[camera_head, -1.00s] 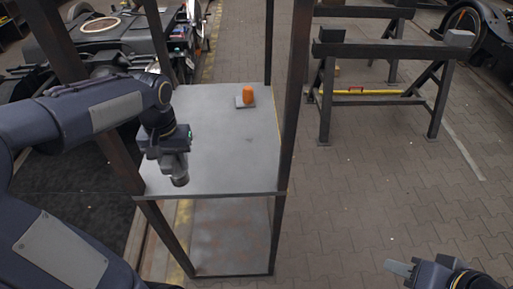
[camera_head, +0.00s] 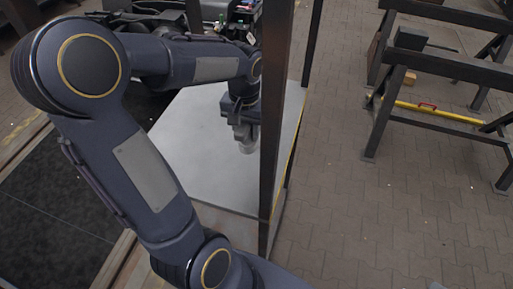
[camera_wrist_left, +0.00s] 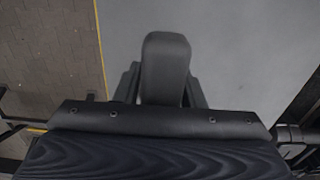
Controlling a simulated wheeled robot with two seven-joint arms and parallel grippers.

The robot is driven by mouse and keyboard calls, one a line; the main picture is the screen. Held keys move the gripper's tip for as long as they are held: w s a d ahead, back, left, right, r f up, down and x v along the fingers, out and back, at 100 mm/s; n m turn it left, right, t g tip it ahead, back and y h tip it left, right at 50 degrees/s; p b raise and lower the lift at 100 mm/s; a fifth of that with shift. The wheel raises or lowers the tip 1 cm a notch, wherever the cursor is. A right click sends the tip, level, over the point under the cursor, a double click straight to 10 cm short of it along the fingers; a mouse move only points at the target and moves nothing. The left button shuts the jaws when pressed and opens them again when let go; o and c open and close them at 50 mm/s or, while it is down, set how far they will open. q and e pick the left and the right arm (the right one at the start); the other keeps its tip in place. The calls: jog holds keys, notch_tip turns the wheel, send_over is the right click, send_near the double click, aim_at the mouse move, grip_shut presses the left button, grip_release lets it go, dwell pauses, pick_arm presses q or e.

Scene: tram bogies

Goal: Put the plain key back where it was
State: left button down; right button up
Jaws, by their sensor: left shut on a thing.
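My left gripper (camera_head: 244,118) is over the grey metal shelf top (camera_head: 205,160), partly behind a dark upright post. It is shut on a plain grey piece, taken as the plain key (camera_wrist_left: 165,65), which shows as a dark rounded block between the fingers in the left wrist view. Of my right gripper, at most a pale sliver (camera_head: 437,286) shows at the bottom edge.
The dark post (camera_head: 272,120) of the shelf frame stands close to the right of my left gripper. Dark trestles (camera_head: 450,65) with a yellow bar (camera_head: 440,113) stand on the paved floor at right. The paving between shelf and trestles is clear.

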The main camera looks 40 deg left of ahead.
pick_arm(q)
jog(key=shift+w+f, duration=0.1)
jog(key=shift+f, duration=3.4)
jog(key=shift+f, duration=0.2)
jog(key=c, duration=0.9)
grip_release()
notch_tip(320, 180, up, 12)
jog(key=shift+r, duration=0.2)
